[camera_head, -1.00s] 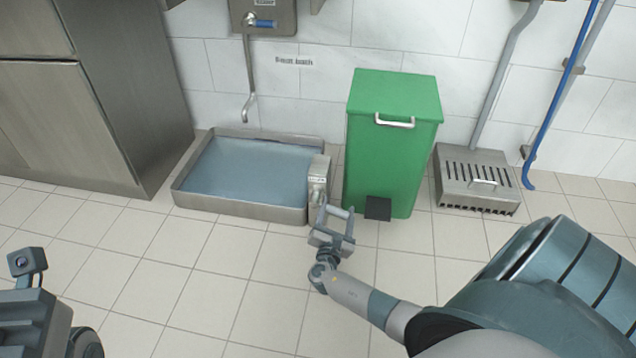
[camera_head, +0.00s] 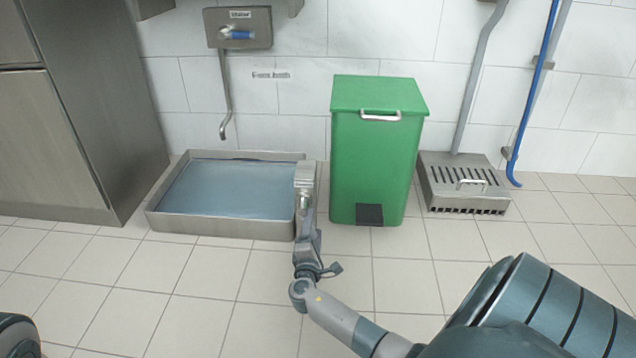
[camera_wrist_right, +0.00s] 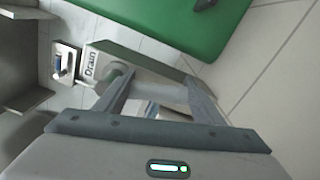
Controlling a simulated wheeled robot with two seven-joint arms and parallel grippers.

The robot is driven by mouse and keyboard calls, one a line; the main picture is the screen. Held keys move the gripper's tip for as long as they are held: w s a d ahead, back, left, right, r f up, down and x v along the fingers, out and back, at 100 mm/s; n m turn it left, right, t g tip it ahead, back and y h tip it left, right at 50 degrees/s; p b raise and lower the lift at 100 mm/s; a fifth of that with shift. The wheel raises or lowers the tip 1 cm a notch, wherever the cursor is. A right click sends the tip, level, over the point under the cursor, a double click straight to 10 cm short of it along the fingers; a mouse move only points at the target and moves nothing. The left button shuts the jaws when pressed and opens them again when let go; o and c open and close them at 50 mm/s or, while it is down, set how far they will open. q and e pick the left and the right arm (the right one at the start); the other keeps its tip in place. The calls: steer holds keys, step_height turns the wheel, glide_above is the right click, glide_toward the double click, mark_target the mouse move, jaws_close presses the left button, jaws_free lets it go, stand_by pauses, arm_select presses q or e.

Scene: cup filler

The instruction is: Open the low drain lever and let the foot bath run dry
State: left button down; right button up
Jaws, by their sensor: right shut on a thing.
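The foot bath (camera_head: 222,231) is a shallow steel tray on the floor against the wall, with blue-grey water (camera_head: 225,190) in it. A steel drain box (camera_head: 306,172) stands at its right end; in the right wrist view its label reads Drain (camera_wrist_right: 91,66). The drain lever (camera_wrist_right: 168,92) is a pale grey bar, seen between the fingers in the wrist view. My right gripper (camera_head: 305,212) reaches low to the front of the drain box and is shut on the lever. It partly hides the lever in the head view. My left gripper is out of view.
A green pedal bin (camera_head: 375,150) stands close to the right of the drain box. A slotted floor grate (camera_head: 464,184) and a blue hose (camera_head: 535,90) are further right. A wall tap (camera_head: 238,30) hangs above the bath. A steel cabinet (camera_head: 90,110) is at left. The floor in front is clear.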

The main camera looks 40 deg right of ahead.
steer(key=shift+w+a+f+m+b, duration=0.25)
steer(key=shift+w+m+b, duration=0.1)
steer(key=shift+m+b, duration=0.4)
steer(key=o, duration=1.5)
steer(key=shift+a, duration=0.15)
